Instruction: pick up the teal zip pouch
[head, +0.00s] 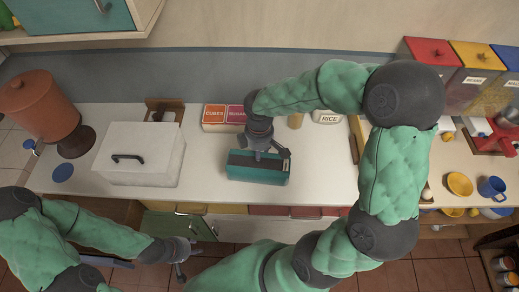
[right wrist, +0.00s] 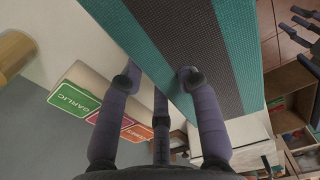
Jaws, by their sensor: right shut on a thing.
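The teal zip pouch (head: 252,176) is a boxy teal block with a dark grey stripe, in the middle of the head view near the counter's front edge. My right gripper (head: 263,154) comes down on it from above and is shut on it. In the right wrist view the pouch (right wrist: 244,50) fills the upper middle, and my right fingertips (right wrist: 160,80) are at its striped side. I cannot tell whether it rests on the counter or hangs just above. My left gripper (head: 184,258) is open and empty, low in front of the cabinets.
A white lidded box (head: 140,158) stands left of the pouch, with a brown-red canister (head: 38,105) beyond. Spice boxes (head: 224,116) and a rice container (head: 327,117) stand behind. A yellow bowl (head: 460,185) and blue mug (head: 491,188) are at right. Counter right of the pouch is clear.

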